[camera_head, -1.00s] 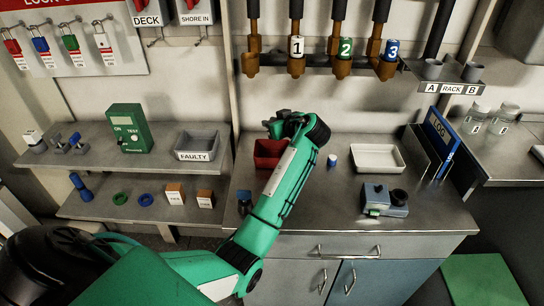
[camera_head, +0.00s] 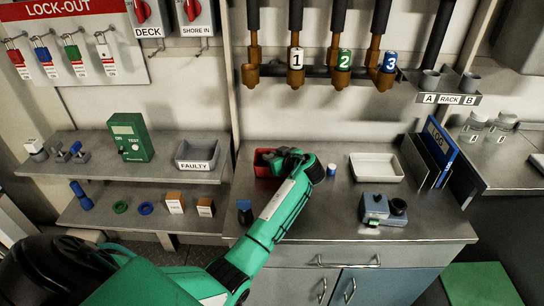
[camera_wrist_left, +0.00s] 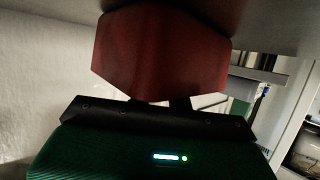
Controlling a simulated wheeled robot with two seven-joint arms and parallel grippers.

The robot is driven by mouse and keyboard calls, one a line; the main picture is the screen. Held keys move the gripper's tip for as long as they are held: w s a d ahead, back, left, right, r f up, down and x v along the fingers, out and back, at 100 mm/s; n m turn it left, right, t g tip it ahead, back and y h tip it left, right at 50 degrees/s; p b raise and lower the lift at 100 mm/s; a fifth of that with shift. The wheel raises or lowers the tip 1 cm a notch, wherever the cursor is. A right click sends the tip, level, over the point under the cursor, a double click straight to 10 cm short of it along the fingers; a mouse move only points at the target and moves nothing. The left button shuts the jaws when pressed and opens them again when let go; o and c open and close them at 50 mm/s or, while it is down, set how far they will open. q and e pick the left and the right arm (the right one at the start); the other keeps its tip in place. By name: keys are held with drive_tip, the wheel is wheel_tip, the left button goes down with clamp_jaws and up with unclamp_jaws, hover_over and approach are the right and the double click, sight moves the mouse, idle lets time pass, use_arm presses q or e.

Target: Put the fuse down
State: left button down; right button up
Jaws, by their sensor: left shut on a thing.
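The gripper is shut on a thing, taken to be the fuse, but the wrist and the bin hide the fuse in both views. In the left wrist view the red bin (camera_wrist_left: 160,55) fills the upper middle, just past the dark edge of my gripper's body. I cannot tell whether the fuse touches the bin. My right gripper is not in view.
A small blue-and-white cylinder (camera_head: 332,170) stands right of my wrist. Beyond it are a white tray (camera_head: 377,178), a grey-blue device (camera_head: 378,212) and a blue binder (camera_head: 440,148). The grey FAULTY bin (camera_head: 198,166) is on the left shelf. Pipes hang above the bench.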

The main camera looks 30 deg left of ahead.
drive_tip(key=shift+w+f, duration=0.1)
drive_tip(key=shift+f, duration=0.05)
use_arm(q)
drive_tip(key=c, duration=1.3)
unclamp_jaws()
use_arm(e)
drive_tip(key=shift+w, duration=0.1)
use_arm(q)
drive_tip(key=shift+d+r, duration=0.1)
drive_tip(key=shift+d, duration=0.1)
drive_tip(key=b+v, duration=0.1)
drive_tip(key=v, duration=1)
drive_tip(key=shift+s+d+r+b, duration=0.2)
drive_tip(key=shift+s+r+b, duration=0.05)
drive_tip(key=shift+b, duration=0.05)
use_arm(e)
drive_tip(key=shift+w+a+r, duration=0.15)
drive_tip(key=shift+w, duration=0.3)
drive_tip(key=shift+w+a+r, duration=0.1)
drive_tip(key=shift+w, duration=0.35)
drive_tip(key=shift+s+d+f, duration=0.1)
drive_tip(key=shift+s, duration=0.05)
